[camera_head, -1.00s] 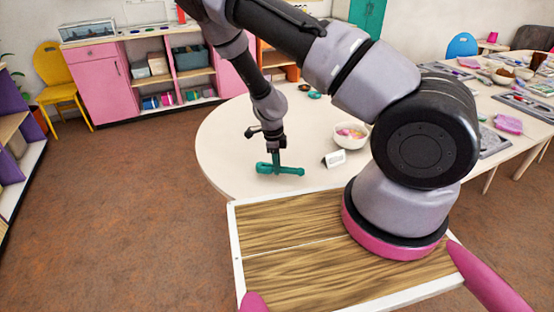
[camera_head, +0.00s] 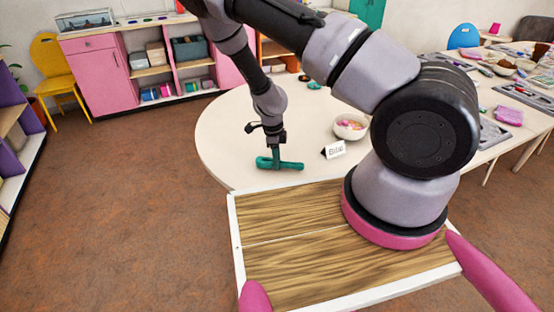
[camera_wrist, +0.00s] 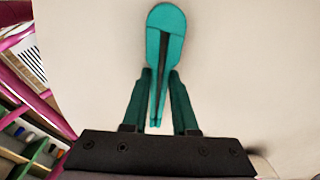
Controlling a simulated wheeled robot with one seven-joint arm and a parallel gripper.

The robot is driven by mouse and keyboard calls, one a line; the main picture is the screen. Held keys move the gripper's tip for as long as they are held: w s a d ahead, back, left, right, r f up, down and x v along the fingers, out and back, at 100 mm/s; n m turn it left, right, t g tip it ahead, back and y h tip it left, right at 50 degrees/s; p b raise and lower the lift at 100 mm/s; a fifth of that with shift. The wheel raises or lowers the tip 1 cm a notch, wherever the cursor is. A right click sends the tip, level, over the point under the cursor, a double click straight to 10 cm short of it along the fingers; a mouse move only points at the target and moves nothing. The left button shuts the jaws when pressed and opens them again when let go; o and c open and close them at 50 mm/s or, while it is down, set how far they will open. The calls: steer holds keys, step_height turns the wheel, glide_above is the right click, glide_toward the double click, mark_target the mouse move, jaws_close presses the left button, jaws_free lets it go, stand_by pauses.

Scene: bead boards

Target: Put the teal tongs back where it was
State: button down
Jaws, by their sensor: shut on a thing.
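My gripper (camera_head: 275,156) is shut on the teal tongs (camera_head: 292,165) and holds them over the near left part of the round cream table (camera_head: 225,140). In the wrist view the tongs (camera_wrist: 166,22) lie between the teal fingers of my gripper (camera_wrist: 160,85), with their rounded end pointing away. I cannot tell whether the tongs touch the tabletop or hang just above it.
A small white name card (camera_head: 335,150) stands right of the tongs. Behind it is a white bowl (camera_head: 350,127) of colourful pieces. Other teal items (camera_head: 313,85) lie at the table's far side. The tabletop left of the tongs is clear.

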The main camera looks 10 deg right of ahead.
steer(key=shift+f, duration=0.3)
steer(key=c, duration=0.6)
jaws_free()
steer(key=shift+r, duration=0.1)
steer(key=shift+m+y, duration=0.3)
steer(key=shift+m, duration=0.2)
steer(key=r, duration=0.9)
steer(key=shift+w, duration=0.3)
steer(key=w+d+r+m+t, duration=0.3)
steer(key=d+r+m+t, duration=0.1)
steer(key=r, duration=0.4)
steer(key=w+d+r+m+t, duration=0.4)
steer(key=d+r+m, duration=0.3)
steer(key=r, duration=0.2)
steer(key=shift+m, duration=0.4)
